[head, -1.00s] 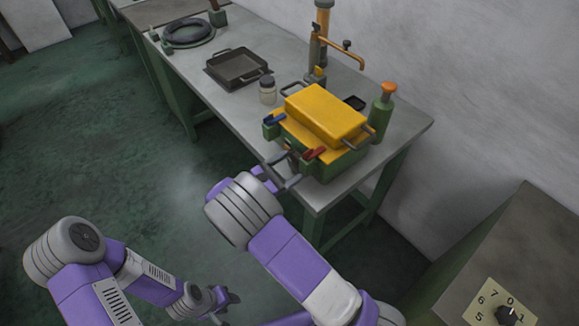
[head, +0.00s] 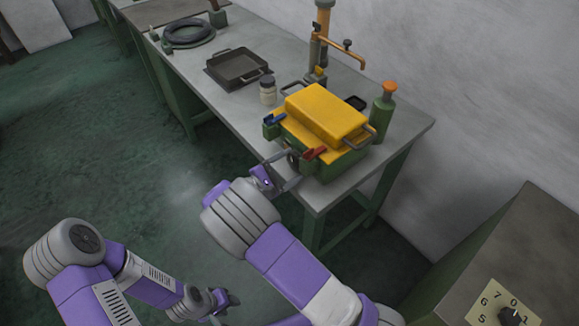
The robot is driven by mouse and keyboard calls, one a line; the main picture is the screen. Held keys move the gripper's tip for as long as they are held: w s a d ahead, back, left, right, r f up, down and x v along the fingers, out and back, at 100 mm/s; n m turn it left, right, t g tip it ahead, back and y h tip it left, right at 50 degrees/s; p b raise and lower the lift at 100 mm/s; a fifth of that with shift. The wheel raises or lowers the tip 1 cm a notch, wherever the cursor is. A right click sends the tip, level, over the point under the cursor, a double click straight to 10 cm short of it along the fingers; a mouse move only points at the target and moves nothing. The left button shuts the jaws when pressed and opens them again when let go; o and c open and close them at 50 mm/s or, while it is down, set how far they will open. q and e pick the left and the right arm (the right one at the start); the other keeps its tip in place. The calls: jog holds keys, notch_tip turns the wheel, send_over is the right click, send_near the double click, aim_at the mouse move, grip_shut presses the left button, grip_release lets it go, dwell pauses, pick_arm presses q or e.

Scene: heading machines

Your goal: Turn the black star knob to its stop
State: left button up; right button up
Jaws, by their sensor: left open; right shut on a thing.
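The yellow-topped green box (head: 335,167) stands at the near edge of the grey bench, with a blue lever (head: 274,119) and a red lever (head: 315,153) on its near side. The black star knob (head: 292,160) appears as a small dark shape low on that side, between the levers, mostly hidden by my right gripper (head: 288,170). My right gripper is shut on it, reaching up from the front; its exact turn angle cannot be read. My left gripper (head: 228,299) is open and empty, low over the floor and away from the bench.
A dark tray (head: 238,84), a lidded jar (head: 267,97), a green bottle with an orange cap (head: 383,112) and an orange tap-like post (head: 322,45) stand on the bench (head: 215,110). A numbered dial (head: 510,315) sits on a cabinet at lower right. The floor at left is clear.

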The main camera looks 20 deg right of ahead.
jog(key=o, duration=1)
jog(key=shift+o, duration=0.2)
